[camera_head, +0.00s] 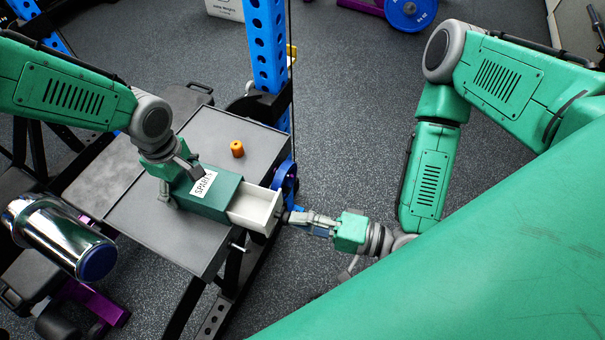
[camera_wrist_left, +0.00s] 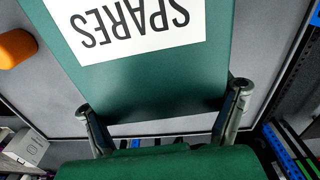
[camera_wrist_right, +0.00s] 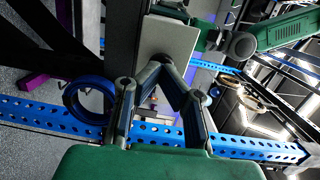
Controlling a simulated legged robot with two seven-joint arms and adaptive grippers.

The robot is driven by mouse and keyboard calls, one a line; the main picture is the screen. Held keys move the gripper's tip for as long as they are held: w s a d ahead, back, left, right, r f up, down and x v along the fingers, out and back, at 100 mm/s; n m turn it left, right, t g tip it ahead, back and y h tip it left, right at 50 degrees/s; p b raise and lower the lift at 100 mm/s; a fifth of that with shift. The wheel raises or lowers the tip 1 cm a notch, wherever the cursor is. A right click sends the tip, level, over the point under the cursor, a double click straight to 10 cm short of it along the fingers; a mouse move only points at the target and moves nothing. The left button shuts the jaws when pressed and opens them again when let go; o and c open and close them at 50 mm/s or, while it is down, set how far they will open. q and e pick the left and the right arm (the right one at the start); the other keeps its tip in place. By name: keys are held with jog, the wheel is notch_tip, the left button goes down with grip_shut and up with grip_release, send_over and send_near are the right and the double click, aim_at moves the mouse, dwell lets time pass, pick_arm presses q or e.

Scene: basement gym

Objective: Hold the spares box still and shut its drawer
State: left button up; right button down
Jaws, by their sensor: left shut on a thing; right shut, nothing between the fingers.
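The green spares box (camera_head: 218,206) with a white SPARES label sits on the grey table top. Its white drawer (camera_head: 256,207) sticks out from the right end. My left gripper (camera_head: 176,190) is shut on the box's left end, and the left wrist view shows a finger on each side of the box (camera_wrist_left: 165,85). My right gripper (camera_head: 289,216) is shut and empty, its fingertips close to the drawer's front. In the right wrist view the fingertips (camera_wrist_right: 158,66) are right by the pale drawer front (camera_wrist_right: 172,40); whether they touch is unclear.
An orange cylinder (camera_head: 237,149) stands on the table (camera_head: 140,222) behind the box. A blue upright post (camera_head: 267,45) with holes rises behind the table's right side. A chrome cylinder with a blue end (camera_head: 60,235) is at the left. Dark floor lies right of the table.

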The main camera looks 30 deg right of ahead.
aim_at(261, 213)
pick_arm(q)
jog(key=shift+s+d+f, duration=0.1)
jog(key=shift+s+f, duration=0.15)
jog(key=shift+s, duration=0.2)
pick_arm(e)
jog(key=x, duration=0.7)
jog(key=shift+w+a+r, duration=0.15)
jog(key=shift+w, duration=0.3)
pick_arm(q)
jog(key=shift+s+d, duration=0.1)
jog(key=shift+d, duration=0.05)
pick_arm(e)
jog(key=shift+w+a, duration=0.15)
jog(key=shift+w, duration=0.05)
jog(key=v, duration=1.4)
jog(key=shift+s, duration=0.1)
pick_arm(q)
jog(key=o, duration=1.4)
jog(key=shift+c, duration=0.2)
jog(key=shift+w+r, duration=0.1)
jog(key=shift+w, duration=0.15)
